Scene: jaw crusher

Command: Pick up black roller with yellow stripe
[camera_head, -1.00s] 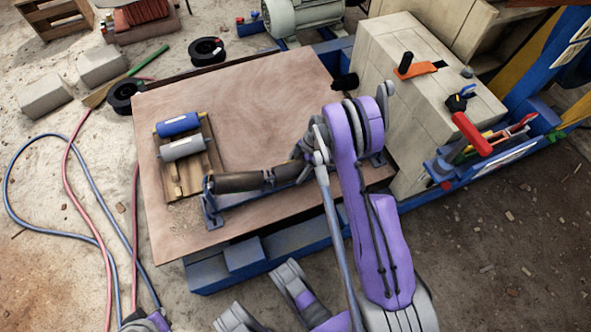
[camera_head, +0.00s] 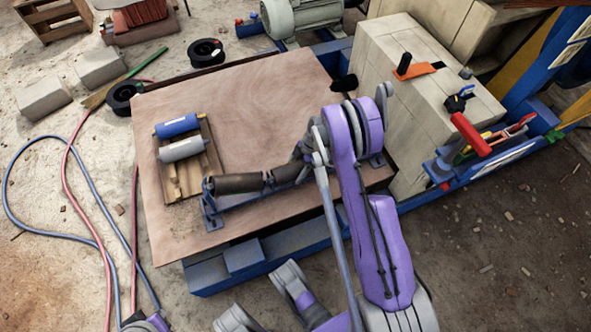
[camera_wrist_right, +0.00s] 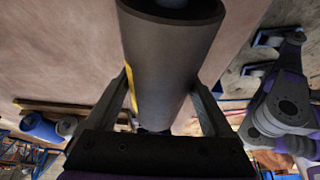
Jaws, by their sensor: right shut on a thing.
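The black roller with a yellow stripe (camera_head: 238,183) lies along the blue bracket frame (camera_head: 245,200) on the wooden board, in or just above it; I cannot tell whether it touches. My right gripper (camera_head: 268,179) reaches it from the right and is shut around its middle. In the right wrist view the roller (camera_wrist_right: 172,50) fills the space between the two fingers of the right gripper (camera_wrist_right: 163,92), its yellow stripe beside the left finger. The stripe is not clear in the head view. My left gripper is not seen; only purple and grey arm parts show at the bottom.
A blue roller (camera_head: 178,125) and a grey roller (camera_head: 182,149) lie on a small wooden pallet (camera_head: 191,178) to the left. A concrete-coloured block (camera_head: 400,85) stands to the right, beside a blue tool holder (camera_head: 480,165). The upper middle of the board (camera_head: 255,95) is clear.

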